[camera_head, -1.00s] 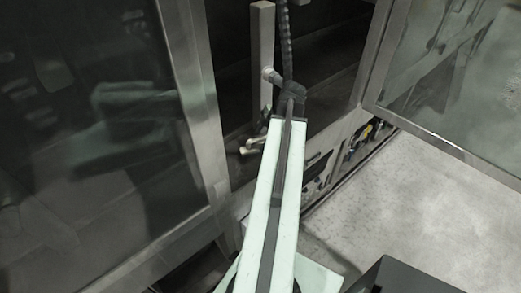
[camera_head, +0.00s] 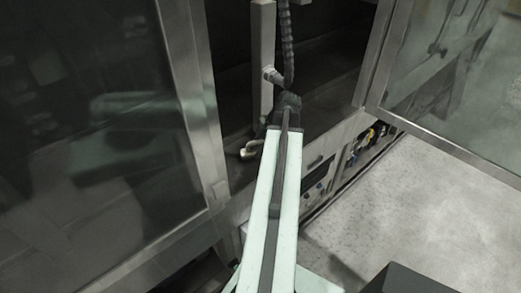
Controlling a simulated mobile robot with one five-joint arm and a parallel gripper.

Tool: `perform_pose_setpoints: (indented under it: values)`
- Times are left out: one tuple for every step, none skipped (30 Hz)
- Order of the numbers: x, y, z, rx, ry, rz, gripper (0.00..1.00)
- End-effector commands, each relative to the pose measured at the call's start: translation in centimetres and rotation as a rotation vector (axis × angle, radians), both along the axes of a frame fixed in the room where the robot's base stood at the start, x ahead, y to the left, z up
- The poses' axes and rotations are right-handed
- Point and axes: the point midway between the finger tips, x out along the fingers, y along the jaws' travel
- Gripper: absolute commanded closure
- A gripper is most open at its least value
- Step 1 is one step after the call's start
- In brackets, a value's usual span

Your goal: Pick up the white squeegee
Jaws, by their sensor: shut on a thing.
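The squeegee shows as a pale, upright bar (camera_head: 262,60) with a short stub at mid-height, at the washer's dark opening. My gripper (camera_head: 288,101) is the dark end of my arm, just right of the bar and below the stub. The stub runs toward it, and the gripper is shut on the squeegee. My fingertips are small and dark, so the exact place of the grip is hard to make out.
A framed dark glass panel (camera_head: 100,120) fills the left. An open glass door (camera_head: 455,75) stands at right. A small pale metal fitting (camera_head: 250,149) is left of my arm. Coloured parts (camera_head: 366,142) show low in the machine. The speckled floor (camera_head: 420,200) at right is clear.

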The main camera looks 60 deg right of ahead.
Motion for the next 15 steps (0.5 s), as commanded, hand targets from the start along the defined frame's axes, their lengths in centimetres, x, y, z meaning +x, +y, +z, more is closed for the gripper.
perform_pose_setpoints:
  values:
    - [0.0,0.0,0.0,-0.001,0.001,0.000,1.00]
    - [0.0,0.0,0.0,-0.001,0.001,0.000,1.00]
    - [0.0,0.0,0.1,-0.001,0.001,0.000,1.00]
    - [0.0,0.0,0.2,-0.001,0.001,0.000,1.00]
    - [0.0,0.0,0.3,-0.001,0.001,0.000,1.00]
    - [0.0,0.0,0.6,-0.001,0.000,-0.001,1.00]
    - [0.0,0.0,0.9,-0.001,0.000,-0.001,1.00]
    - [0.0,0.0,1.2,-0.001,0.000,-0.001,1.00]
    - [0.0,0.0,1.6,-0.001,0.000,-0.001,1.00]
    - [0.0,0.0,1.9,-0.001,0.000,-0.001,1.00]
    - [0.0,0.0,2.3,-0.001,0.000,-0.001,1.00]
    - [0.0,0.0,2.8,-0.001,0.000,-0.001,1.00]
    - [0.0,-0.1,3.3,-0.001,0.000,-0.001,1.00]
    - [0.0,-0.1,3.7,-0.001,0.000,-0.001,1.00]
    - [-0.1,-0.1,4.4,-0.001,0.000,-0.001,1.00]
